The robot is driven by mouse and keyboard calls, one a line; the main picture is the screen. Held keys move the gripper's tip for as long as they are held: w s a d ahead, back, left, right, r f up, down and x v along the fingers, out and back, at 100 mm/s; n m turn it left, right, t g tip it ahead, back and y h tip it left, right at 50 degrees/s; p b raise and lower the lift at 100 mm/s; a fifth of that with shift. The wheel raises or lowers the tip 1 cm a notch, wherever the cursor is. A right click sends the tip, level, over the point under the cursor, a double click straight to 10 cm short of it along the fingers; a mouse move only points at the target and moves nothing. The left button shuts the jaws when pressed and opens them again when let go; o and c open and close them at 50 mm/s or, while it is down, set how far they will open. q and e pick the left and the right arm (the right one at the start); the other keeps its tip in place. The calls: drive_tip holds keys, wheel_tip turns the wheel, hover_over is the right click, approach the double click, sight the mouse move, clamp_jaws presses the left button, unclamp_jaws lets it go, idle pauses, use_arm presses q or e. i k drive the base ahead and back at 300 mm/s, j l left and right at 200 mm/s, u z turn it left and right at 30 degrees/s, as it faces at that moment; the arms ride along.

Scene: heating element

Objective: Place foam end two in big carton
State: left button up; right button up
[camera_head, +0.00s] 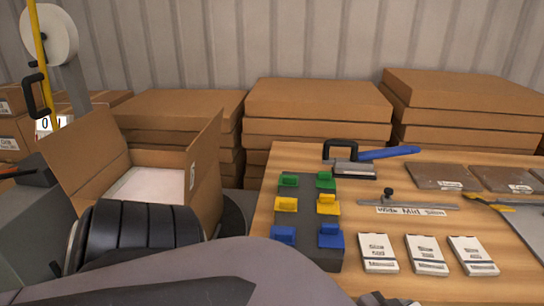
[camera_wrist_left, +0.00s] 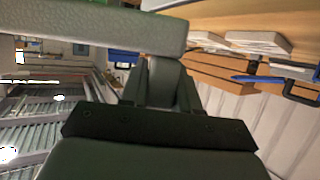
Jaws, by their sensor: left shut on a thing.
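The big carton (camera_head: 185,158) stands open at the left in the head view, its flaps up. A white piece (camera_head: 148,186) lies inside it; whether it is foam I cannot tell. In the left wrist view my left gripper (camera_wrist_left: 160,72) is shut on a long, pale grey, textured block (camera_wrist_left: 90,38), which looks like the foam end. The block extends across the top left of that view, clear of the table. In the head view my arm covers the carton's near side, and I cannot make out the left gripper or the block there. My right gripper is not in view.
A wooden table (camera_head: 460,216) fills the right, holding a dark block with coloured clips (camera_head: 327,204), white labelled packs (camera_head: 426,254) and a blue-handled tool (camera_head: 388,153). Stacked flat cartons (camera_head: 318,100) stand behind. A white roll (camera_head: 49,35) stands at far left.

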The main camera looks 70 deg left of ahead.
sight(178, 199)
drive_tip(key=k+j+u, duration=0.1)
drive_tip(key=k+j, duration=0.2)
drive_tip(key=k, duration=0.25)
drive_tip(key=k+j+u, duration=0.1)
drive_tip(key=k+j, duration=0.25)
drive_tip(key=k, duration=0.2)
drive_tip(key=k+j, duration=0.4)
drive_tip(key=k, duration=0.15)
drive_tip(key=l+u, duration=0.05)
